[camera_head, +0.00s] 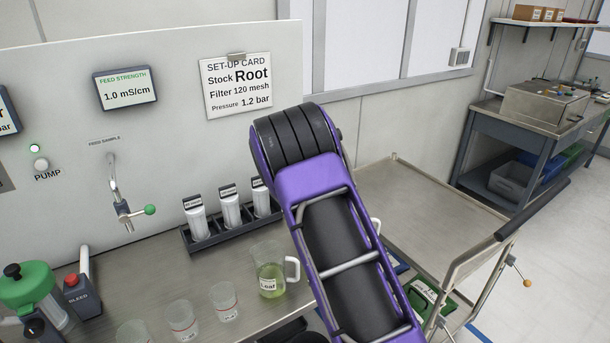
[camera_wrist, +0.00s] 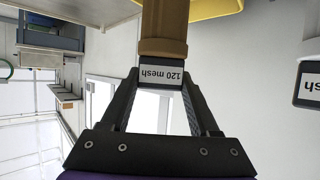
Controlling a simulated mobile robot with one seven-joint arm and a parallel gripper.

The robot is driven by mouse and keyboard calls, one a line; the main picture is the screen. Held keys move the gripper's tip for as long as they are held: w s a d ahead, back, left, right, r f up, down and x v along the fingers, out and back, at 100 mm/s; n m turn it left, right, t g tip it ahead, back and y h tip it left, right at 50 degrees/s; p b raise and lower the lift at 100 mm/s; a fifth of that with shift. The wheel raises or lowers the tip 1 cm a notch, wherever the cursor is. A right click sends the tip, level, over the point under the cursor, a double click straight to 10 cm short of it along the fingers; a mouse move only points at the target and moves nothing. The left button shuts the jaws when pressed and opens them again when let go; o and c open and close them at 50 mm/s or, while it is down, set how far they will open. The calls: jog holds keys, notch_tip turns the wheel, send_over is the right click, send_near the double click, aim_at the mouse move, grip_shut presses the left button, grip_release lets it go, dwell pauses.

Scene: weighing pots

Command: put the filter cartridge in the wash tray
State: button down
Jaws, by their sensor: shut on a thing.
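My gripper (camera_wrist: 161,82) is shut on a brown filter cartridge (camera_wrist: 163,30) with a black end and a white label reading "120 mesh", upside down in the wrist view. The cartridge's far end runs out of the picture. In the head view my purple arm covers the middle, and the gripper and held cartridge are hidden. I cannot tell for sure which thing is the wash tray; a yellow edge (camera_wrist: 215,9) shows behind the cartridge in the wrist view. The set-up card (camera_head: 237,85) reads Root, Filter 120 mesh, 1.2 bar.
Several white cartridges (camera_head: 230,208) stand in a dark rack (camera_head: 205,243) on the steel bench. A jug (camera_head: 268,272) of green liquid and several beakers (camera_head: 224,302) stand in front. A steel-topped trolley (camera_head: 400,190) is at right, with a blue bench (camera_head: 530,135) beyond.

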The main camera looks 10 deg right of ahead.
jog(key=shift+f, duration=0.1)
jog(key=shift+c, duration=0.6)
grip_release()
jog(key=shift+f, duration=0.1)
jog(key=shift+r, duration=0.2)
jog(key=v, duration=1.2)
jog(key=shift+p, duration=0.45)
